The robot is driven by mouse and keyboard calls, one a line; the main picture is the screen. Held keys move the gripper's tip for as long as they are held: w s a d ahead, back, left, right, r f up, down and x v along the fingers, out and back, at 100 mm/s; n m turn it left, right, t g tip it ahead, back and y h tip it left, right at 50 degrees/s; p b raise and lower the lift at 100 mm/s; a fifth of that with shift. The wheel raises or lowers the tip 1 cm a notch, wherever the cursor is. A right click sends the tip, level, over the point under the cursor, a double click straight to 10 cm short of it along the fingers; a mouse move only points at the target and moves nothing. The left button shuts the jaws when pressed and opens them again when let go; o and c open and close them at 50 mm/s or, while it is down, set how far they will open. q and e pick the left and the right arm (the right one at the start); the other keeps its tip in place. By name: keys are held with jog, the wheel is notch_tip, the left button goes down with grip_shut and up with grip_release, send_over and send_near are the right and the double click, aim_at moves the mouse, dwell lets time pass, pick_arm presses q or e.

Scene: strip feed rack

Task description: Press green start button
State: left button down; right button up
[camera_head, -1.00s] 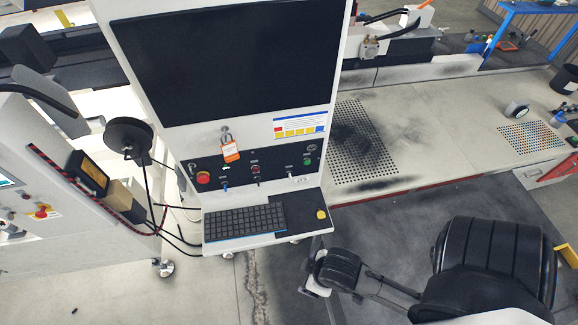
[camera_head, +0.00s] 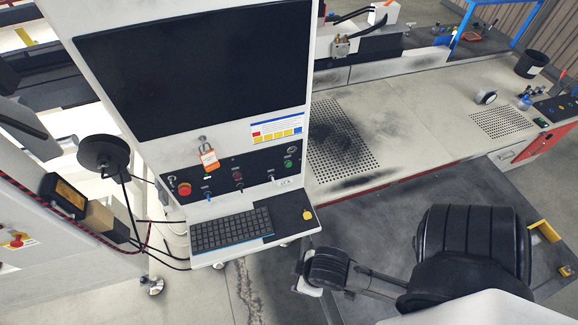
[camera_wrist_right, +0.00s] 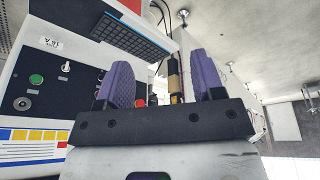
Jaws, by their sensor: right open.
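The green start button (camera_head: 288,163) is on the black control strip of the console, at the strip's right end below the screen. In the right wrist view the green button (camera_wrist_right: 36,79) is at the left, on the dark panel, clear of the fingers. My right gripper (camera_wrist_right: 162,80) is open, with two purple fingers apart and nothing held between them. In the head view my right arm reaches in from the lower right, with its wrist low and right of the keyboard; its fingers cannot be made out there. My left gripper is not in view.
A red emergency stop (camera_head: 184,188), small switches and an orange padlock tag (camera_head: 209,159) are on the same panel. The keyboard (camera_head: 231,230) shelf juts out below it. A perforated workbench (camera_head: 410,120) stands to the right.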

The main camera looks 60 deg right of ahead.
grip_shut()
dwell(0.3)
dwell(1.1)
